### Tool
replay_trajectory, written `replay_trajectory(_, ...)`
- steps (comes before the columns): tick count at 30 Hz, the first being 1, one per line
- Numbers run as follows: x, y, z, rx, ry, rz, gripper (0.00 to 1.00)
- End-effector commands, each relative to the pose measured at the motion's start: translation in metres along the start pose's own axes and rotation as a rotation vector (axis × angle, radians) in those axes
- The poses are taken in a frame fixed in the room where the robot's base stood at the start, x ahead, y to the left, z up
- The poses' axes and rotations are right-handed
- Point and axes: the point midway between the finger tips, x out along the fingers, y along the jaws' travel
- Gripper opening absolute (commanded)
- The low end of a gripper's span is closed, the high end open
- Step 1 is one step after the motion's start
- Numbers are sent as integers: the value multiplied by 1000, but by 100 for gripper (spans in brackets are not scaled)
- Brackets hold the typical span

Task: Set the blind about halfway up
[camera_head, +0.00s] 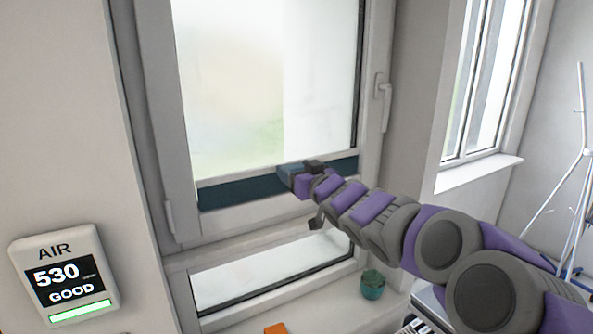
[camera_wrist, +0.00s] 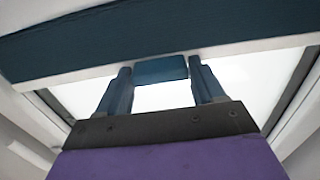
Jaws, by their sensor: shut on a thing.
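The blind shows in the head view as a dark teal strip (camera_head: 236,192) across the low part of the upper window pane, with bright glass above it. In the wrist view its teal band (camera_wrist: 80,48) crosses the top, edged below by a pale rail. A small teal tab (camera_wrist: 160,70) hangs under that rail. My gripper (camera_head: 303,175) reaches in from the right to the strip, right of its middle. In the wrist view my gripper (camera_wrist: 160,75) has a finger on each side of the tab and is shut on it. The fingers hide part of the strip in the head view.
A window handle (camera_head: 383,100) sits on the right frame. A lower pane (camera_head: 260,275) lies beneath. A teal plant pot (camera_head: 372,288) and an orange item (camera_head: 275,328) are on the sill. An air monitor (camera_head: 65,275) hangs at left, and a coat stand (camera_head: 580,150) stands right.

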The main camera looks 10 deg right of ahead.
Motion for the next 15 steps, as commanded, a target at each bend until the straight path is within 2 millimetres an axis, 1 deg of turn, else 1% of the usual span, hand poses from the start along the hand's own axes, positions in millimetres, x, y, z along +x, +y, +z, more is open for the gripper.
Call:
replay_trajectory(1,0,1,-13,-1,1,2,13)
replay_trajectory(5,0,1,-33,-1,1,2,13)
replay_trajectory(15,-1,1,-93,-1,2,2,13)
